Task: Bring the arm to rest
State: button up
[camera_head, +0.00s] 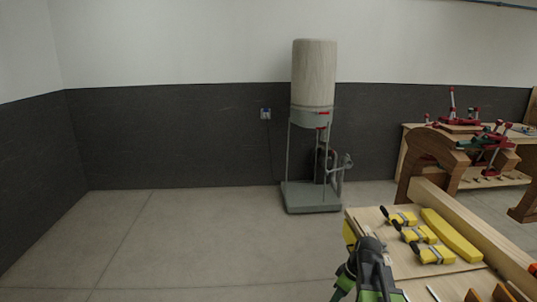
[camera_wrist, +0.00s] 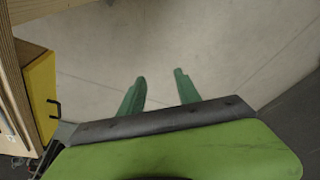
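My gripper (camera_wrist: 160,76) shows in the wrist view as two green fingers standing apart, with only bare floor between them. It is open and empty. Part of my green and black arm shows at the bottom of the head view, beside the near left corner of a wooden workbench (camera_head: 397,262). The fingertips cannot be made out there. In the wrist view the bench edge (camera_wrist: 12,75) and a yellow panel with a black handle (camera_wrist: 40,92) lie left of the fingers, apart from them.
Yellow-and-black tools (camera_head: 415,235) and a long yellow piece (camera_head: 450,234) lie on the bench. A dust collector (camera_head: 313,85) stands by the back wall. Another bench (camera_head: 405,150) with red clamps (camera_head: 488,140) is at right. The floor (camera_head: 190,240) at left is clear.

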jog(key=s+a+f+m+g+h+b, duration=0.1)
jog(key=s+a+f+m, duration=0.1)
jog(key=a, duration=0.4)
jog(key=s+a+f+m+g+h+b, duration=0.1)
jog(key=s+a+f+m+b, duration=0.1)
jog(key=a+m, duration=0.4)
jog(key=s+a+f, duration=0.1)
jog(key=s, duration=0.1)
jog(key=shift+s+f, duration=0.3)
